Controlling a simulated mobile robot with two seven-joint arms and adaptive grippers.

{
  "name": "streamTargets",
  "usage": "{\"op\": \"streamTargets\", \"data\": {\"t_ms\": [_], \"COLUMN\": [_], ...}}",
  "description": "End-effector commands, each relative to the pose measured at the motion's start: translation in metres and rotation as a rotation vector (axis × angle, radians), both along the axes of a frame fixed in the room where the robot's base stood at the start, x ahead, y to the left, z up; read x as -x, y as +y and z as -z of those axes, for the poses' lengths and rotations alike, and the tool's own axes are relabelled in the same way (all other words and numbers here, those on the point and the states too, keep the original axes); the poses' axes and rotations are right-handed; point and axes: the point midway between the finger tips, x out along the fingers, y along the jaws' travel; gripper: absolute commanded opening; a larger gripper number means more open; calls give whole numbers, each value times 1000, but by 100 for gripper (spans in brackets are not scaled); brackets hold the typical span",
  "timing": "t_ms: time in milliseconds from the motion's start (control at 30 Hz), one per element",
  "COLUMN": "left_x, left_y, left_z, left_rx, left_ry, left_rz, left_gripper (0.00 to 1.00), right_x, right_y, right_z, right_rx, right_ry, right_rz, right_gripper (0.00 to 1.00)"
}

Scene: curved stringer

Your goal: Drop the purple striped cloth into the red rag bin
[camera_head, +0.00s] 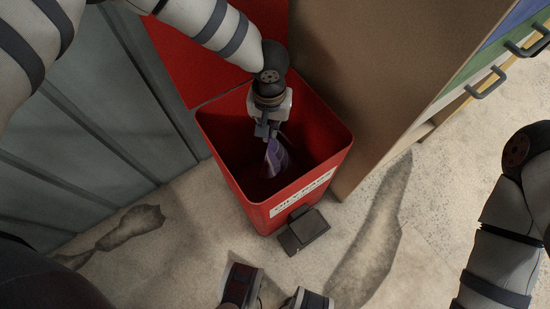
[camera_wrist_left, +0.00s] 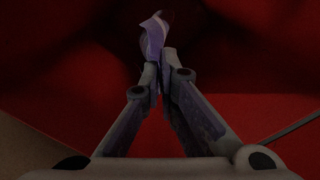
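The red rag bin (camera_head: 318,172) stands open on the floor, with a white label and a dark pedal on its front. My left gripper (camera_head: 268,136) reaches down into the bin's opening. Its fingers are closed together on the purple striped cloth (camera_head: 275,160), which hangs below the fingertips inside the bin. In the left wrist view, the shut fingers (camera_wrist_left: 161,80) have the cloth (camera_wrist_left: 153,38) at their tips, with red bin walls around. The cloth's lower end is in shadow, so I cannot tell whether it touches the bottom. My right gripper is out of view.
The bin's red lid (camera_head: 190,60) is raised at the back. Grey metal panelling (camera_head: 90,110) stands to the left. A brown cabinet (camera_head: 370,80) with coloured drawers and dark handles (camera_head: 487,84) is at the right. The stained concrete floor (camera_head: 390,260) in front is mostly clear.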

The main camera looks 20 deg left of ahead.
Motion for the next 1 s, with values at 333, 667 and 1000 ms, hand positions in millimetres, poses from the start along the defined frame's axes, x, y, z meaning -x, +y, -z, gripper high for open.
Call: {"op": "streamTargets", "data": {"t_ms": [333,667,1000], "left_x": [-1,0,0], "left_y": [0,0,0], "left_z": [-2,-2,-2], "left_rx": [0,0,0], "left_ry": [-1,-1,-1], "left_rz": [0,0,0], "left_gripper": [26,51,80], "right_x": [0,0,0], "right_y": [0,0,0], "right_z": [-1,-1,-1], "right_rx": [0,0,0], "right_ry": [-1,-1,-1], "right_rz": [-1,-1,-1], "right_gripper": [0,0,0]}}
